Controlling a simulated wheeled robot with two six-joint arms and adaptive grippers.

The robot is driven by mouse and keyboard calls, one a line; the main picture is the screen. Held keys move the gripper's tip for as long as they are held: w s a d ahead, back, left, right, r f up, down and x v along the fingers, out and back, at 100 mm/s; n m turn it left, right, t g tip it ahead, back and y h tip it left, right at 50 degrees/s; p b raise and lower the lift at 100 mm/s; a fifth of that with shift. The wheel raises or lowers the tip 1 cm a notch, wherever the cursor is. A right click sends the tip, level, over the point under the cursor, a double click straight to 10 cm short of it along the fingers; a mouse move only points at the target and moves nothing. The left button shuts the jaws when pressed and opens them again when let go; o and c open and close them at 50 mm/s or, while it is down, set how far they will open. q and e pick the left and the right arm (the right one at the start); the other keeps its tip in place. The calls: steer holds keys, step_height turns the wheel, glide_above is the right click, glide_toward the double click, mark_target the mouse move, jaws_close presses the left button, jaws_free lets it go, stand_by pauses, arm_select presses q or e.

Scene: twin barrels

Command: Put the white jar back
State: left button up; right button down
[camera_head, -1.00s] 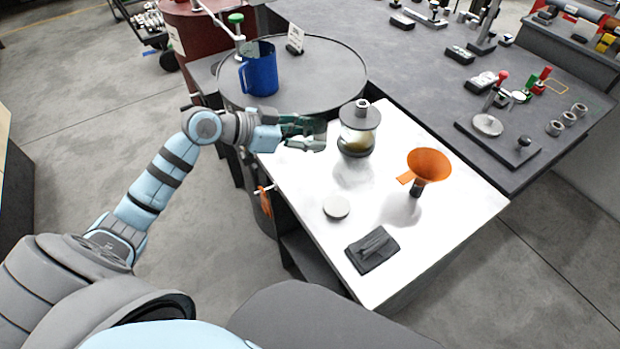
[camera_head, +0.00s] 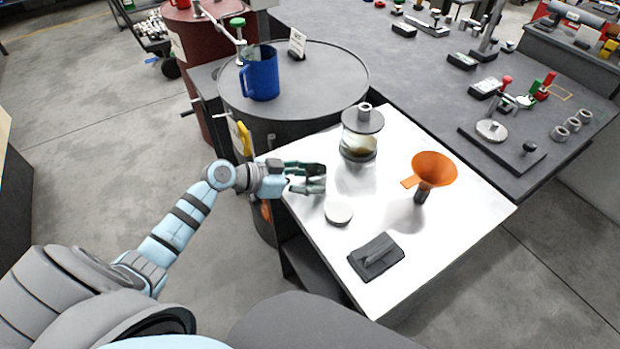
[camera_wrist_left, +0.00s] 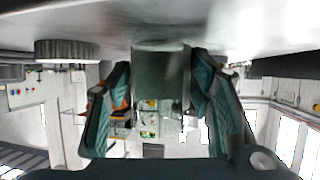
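My left gripper (camera_head: 308,178) is low over the near-left part of the white-topped table (camera_head: 400,260), fingers pointing right. In the head view the fingers mostly hide the jar. A round white lid (camera_head: 338,212) lies flat just in front of the gripper; its ribbed edge (camera_wrist_left: 68,50) shows in the wrist view. My right gripper is out of view.
A glass jar with a grey lid (camera_head: 361,135) stands behind the gripper. An orange funnel (camera_head: 434,168) is to the right and a dark block (camera_head: 376,257) in front. A blue jug (camera_head: 262,78) stands on the grey barrel (camera_head: 330,75). The table's front right is clear.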

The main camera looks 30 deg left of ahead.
arm_select(q)
steer(key=shift+o, duration=0.9)
steer(key=shift+r, duration=0.2)
steer(key=p+v, duration=0.1)
steer(key=v, duration=1.1)
